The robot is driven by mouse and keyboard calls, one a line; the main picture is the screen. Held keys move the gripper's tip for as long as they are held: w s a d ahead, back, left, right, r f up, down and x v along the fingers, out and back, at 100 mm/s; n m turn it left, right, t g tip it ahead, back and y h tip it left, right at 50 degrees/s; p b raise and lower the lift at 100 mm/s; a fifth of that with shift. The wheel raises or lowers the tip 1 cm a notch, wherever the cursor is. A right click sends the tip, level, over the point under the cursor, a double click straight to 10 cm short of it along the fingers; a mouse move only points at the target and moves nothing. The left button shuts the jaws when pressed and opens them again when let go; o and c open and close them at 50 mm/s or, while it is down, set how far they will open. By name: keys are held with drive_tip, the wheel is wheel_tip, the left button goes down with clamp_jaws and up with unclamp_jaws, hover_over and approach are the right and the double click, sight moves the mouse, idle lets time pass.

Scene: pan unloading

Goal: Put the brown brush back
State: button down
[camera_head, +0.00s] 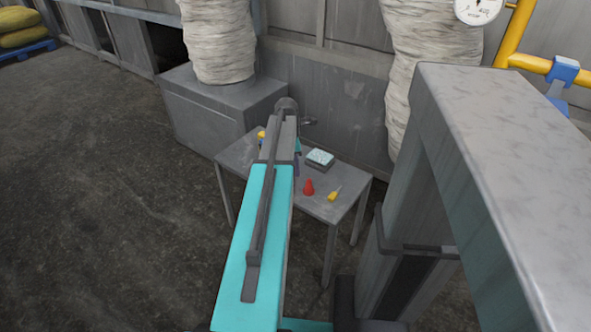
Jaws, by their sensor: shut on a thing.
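My arm reaches from the bottom of the head view over the left part of a small grey table (262,168). Its far end hides part of the tabletop. My gripper is hidden behind the arm, so its jaws and anything between them do not show. I cannot make out the brown brush anywhere. On the table's right side are a red cone-like thing (308,188), a small yellow thing (333,195) and a box with a pale speckled top (320,158).
Yellow (262,134) and purple (297,168) bits show beside my arm. A grey cabinet (205,115) stands behind the table to the left. Thick wrapped pipes (218,40) rise at the back. The floor at left is clear.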

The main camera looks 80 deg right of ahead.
drive_tip(key=shift+f, duration=0.7)
drive_tip(key=shift+f, duration=0.1)
drive_tip(key=c, duration=1.5)
unclamp_jaws()
drive_tip(key=shift+o, duration=0.2)
wheel_tip(320, 180, up, 12)
drive_tip(key=w+p, duration=0.1)
drive_tip(key=p, duration=0.1)
drive_tip(key=shift+w+a, duration=0.15)
